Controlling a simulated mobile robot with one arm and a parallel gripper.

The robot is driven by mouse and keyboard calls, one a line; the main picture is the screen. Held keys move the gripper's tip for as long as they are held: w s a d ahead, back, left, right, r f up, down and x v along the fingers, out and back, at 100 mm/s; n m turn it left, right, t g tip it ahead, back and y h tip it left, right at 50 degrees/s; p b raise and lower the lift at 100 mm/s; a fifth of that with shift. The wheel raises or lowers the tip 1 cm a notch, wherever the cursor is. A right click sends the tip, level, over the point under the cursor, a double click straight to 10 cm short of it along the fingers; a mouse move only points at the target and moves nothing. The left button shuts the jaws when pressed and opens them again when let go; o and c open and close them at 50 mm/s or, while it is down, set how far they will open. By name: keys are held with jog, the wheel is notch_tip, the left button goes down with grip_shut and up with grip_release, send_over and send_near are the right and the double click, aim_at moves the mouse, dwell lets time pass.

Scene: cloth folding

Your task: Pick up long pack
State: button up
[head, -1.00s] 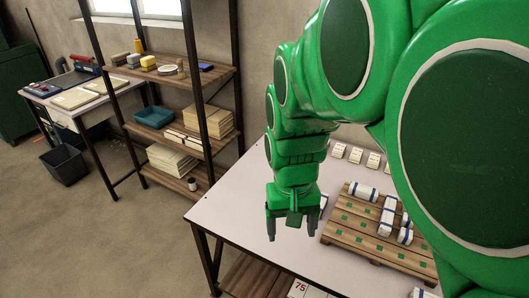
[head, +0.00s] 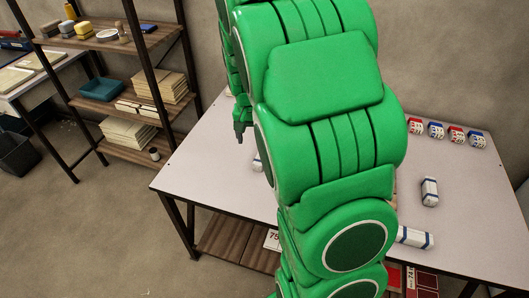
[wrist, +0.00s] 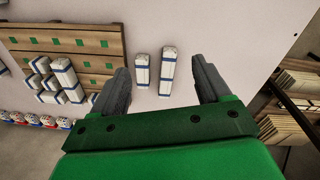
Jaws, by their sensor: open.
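In the wrist view, a long pack (wrist: 167,72), white with blue bands, lies on the pale table between my finger lines. A shorter white pack (wrist: 142,70) lies just left of it. My gripper (wrist: 160,66) is open, its dark fingers spread to either side of both packs, with nothing seen held. I cannot tell its height above them. In the head view my green arm hides most of the gripper; only a fingertip shows at the arm's left edge. A bit of a white pack (head: 257,162) shows beside the arm there.
A wooden pallet (wrist: 102,43) with green squares bears several white packs at left in the wrist view. In the head view, packs (head: 429,192) and (head: 415,237) lie on the table's right, with several small red and blue items (head: 436,130) behind. A shelf (head: 110,88) stands left.

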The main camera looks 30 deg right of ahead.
jog(key=w+d+f+m, duration=0.1)
jog(key=w+d+f, duration=0.2)
jog(key=w+f, duration=0.1)
jog(key=w+d+f+m, duration=0.1)
jog(key=w+d+f, duration=0.2)
jog(key=w+f, duration=0.2)
jog(key=w+d+f+m+t, duration=0.1)
jog(key=w+d+f, duration=0.2)
jog(key=f, duration=0.3)
jog(key=shift+w+d+f, duration=0.25)
jog(key=shift+w+d, duration=0.05)
jog(key=shift+w, duration=0.35)
jog(key=shift+w+d+f, duration=0.1)
jog(key=shift+d+f, duration=0.05)
jog(key=shift+f, duration=1.15)
jog(key=shift+w+d+f, duration=0.15)
jog(key=shift+d+f, duration=0.05)
jog(key=shift+f, duration=1.1)
jog(key=shift+w+d+f, duration=0.1)
jog(key=shift+d+f, duration=0.05)
jog(key=shift+f, duration=1.15)
jog(key=c, duration=1.1)
jog(key=shift+c, duration=0.2)
